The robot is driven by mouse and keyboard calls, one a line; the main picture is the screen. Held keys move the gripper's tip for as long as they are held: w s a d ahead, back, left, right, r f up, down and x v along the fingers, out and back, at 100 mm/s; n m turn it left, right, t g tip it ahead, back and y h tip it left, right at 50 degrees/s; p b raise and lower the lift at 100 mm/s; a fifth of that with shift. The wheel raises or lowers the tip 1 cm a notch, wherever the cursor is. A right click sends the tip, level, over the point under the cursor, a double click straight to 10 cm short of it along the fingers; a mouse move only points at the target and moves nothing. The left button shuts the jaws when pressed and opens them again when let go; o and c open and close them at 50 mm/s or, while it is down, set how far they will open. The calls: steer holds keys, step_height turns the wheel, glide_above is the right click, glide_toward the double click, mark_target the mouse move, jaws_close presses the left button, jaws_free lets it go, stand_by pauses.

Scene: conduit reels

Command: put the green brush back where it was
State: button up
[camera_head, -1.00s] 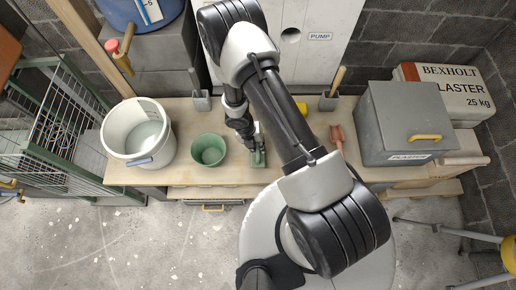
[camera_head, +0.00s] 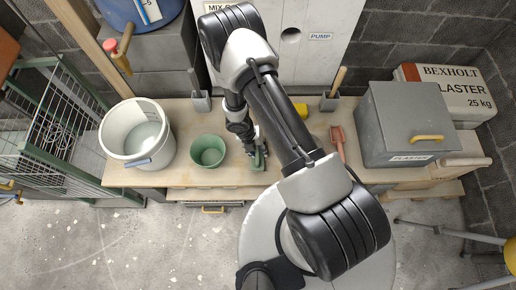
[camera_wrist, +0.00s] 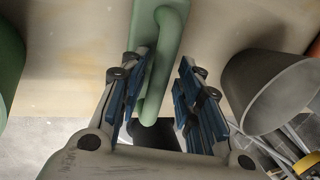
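A green tool with a flat back and a raised bar handle, which I take for the green brush (camera_wrist: 172,40), lies on the wooden bench top (camera_head: 290,178). In the head view the green brush (camera_head: 259,160) shows only in part beneath my gripper (camera_head: 250,148). In the wrist view my gripper (camera_wrist: 165,95) is open, with its blue-padded fingers on either side of the handle's near end. The left finger is close to the handle; a gap shows at the right finger. The brush's underside is hidden.
A green bucket (camera_head: 208,150) and a larger white bucket (camera_head: 125,132) stand left of the brush. Grey holders (camera_head: 202,104) (camera_head: 329,103) stand at the bench's back. A red tool (camera_head: 338,142) and a grey plaster box (camera_head: 400,120) are right. A wire rack (camera_head: 50,125) stands far left.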

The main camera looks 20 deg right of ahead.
step_height(320, 180, up, 41)
steer(key=w+d+m+t+p, duration=0.1)
steer(key=m+p, duration=0.2)
steer(key=m, duration=0.5)
steer(key=w+m+t+p, duration=0.1)
steer(key=w+m+p, duration=0.15)
steer(key=m, duration=0.45)
steer(key=s+r+m+t+y, duration=0.2)
steer(key=s+r+m+t, duration=0.1)
steer(key=s+r+m, duration=1.3)
steer(key=shift+s+a+r+m+y+p, duration=0.15)
steer(key=shift+s+a+m+y+p, duration=0.4)
steer(key=shift+s, duration=0.7)
steer(key=shift+d+h, duration=0.1)
steer(key=shift+h, duration=0.15)
step_height(320, 180, down, 3)
steer(key=b, duration=0.3)
steer(key=shift+r, duration=0.2)
